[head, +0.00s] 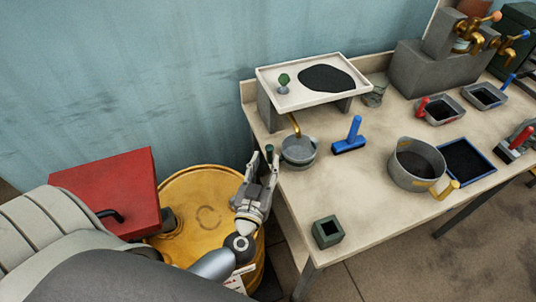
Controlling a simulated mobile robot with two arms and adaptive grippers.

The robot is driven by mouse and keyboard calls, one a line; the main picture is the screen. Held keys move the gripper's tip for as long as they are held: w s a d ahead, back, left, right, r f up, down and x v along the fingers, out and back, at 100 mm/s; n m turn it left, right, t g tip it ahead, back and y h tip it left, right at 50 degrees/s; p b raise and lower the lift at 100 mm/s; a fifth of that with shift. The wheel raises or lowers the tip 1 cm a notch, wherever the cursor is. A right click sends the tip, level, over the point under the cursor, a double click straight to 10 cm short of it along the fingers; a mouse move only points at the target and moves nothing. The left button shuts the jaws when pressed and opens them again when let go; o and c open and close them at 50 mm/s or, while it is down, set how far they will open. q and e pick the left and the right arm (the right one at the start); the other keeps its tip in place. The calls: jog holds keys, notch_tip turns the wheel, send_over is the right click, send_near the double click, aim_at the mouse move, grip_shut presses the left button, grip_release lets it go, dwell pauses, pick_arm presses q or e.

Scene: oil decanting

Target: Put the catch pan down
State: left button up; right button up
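Which vessel is the catch pan is not certain from this view. Two shallow grey pans with dark contents, one with a red handle (439,116) and one with a blue handle (484,101), sit at the right. My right gripper is not in view.
A white tray (300,101) with a black pool stands on a raised stand. A grey pot (407,173), blue-handled scraper (351,138), blue-edged tray (488,167) and green block (327,232) are on the table. The yellow drum (198,197) and red box (110,185) stand left. The table's front middle is clear.

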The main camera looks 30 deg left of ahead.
pick_arm(q)
jog(key=b+v, duration=0.1)
jog(key=v, duration=0.6)
dwell(0.4)
jog(key=shift+s, duration=0.1)
